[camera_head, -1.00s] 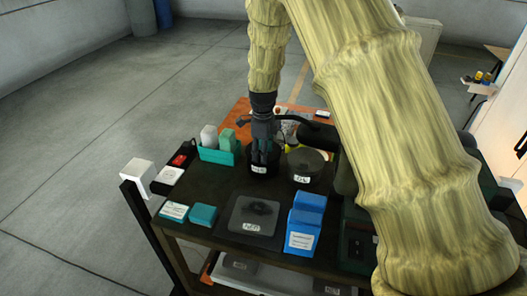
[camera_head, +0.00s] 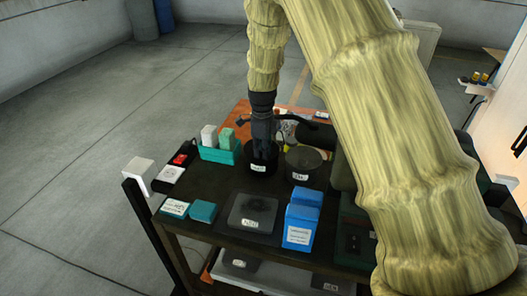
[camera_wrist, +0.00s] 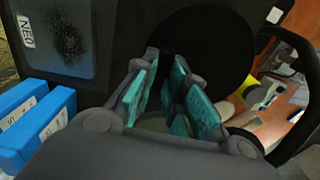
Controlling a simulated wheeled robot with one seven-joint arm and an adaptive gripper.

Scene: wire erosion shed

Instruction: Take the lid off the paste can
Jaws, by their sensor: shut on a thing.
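The dark round can (camera_head: 258,169) with a white label, which I take for the paste can, stands upright on the dark tabletop. My gripper (camera_head: 263,152) points down into its top from above. In the wrist view my gripper (camera_wrist: 168,98) has its teal-padded fingers over a black round surface (camera_wrist: 213,45), which seems to be the lid. The fingers are shut on a dark part, apparently the lid's grip, hard to make out against the black. I see no clear gap between lid and can; the fingers hide part of the top.
A second dark round pot (camera_head: 304,163) stands close at the right. A teal holder (camera_head: 220,154) with two blocks is at the left. Blue boxes (camera_head: 300,225) and a dark square plate (camera_head: 252,212) are in front. An orange board (camera_head: 240,112) lies behind.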

